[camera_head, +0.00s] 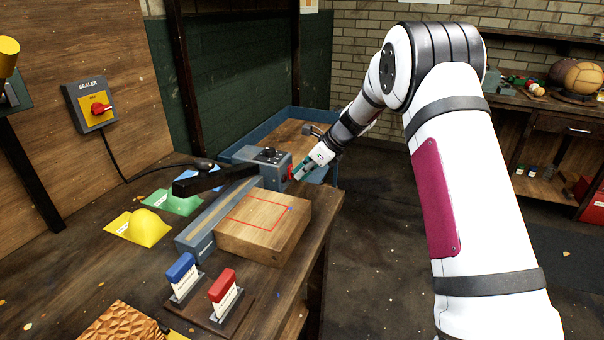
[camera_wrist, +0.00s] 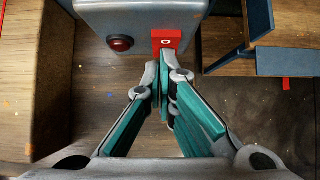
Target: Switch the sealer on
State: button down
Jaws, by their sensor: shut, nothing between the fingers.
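The sealer (camera_head: 262,158) is a grey machine with a long black arm, standing on the workbench. In the wrist view its grey end face (camera_wrist: 140,14) carries a red switch (camera_wrist: 166,36) marked O and a dark red round lamp or button (camera_wrist: 120,43) left of it. My gripper (camera_head: 295,174) is shut and empty beside this end. In the wrist view its fingertips (camera_wrist: 163,60) are just below the red switch, touching or very close; I cannot tell which. A wall box (camera_head: 88,90) labelled SEALER has a red knob (camera_head: 101,108) on a yellow plate.
A wooden block (camera_head: 262,248) with a red outline lies before the sealer. Yellow (camera_head: 140,228) and green (camera_head: 176,201) pieces lie left of it. Blue-handled (camera_head: 182,268) and red-handled (camera_head: 222,286) stamps stand in front. A blue-edged tray (camera_head: 292,112) stands behind.

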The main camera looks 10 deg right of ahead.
jog(key=s+d, duration=0.1)
jog(key=s+d+p, duration=0.1)
jog(key=d, duration=0.1)
jog(key=shift+r, duration=0.3)
jog(key=v, duration=1)
jog(key=shift+s, duration=0.15)
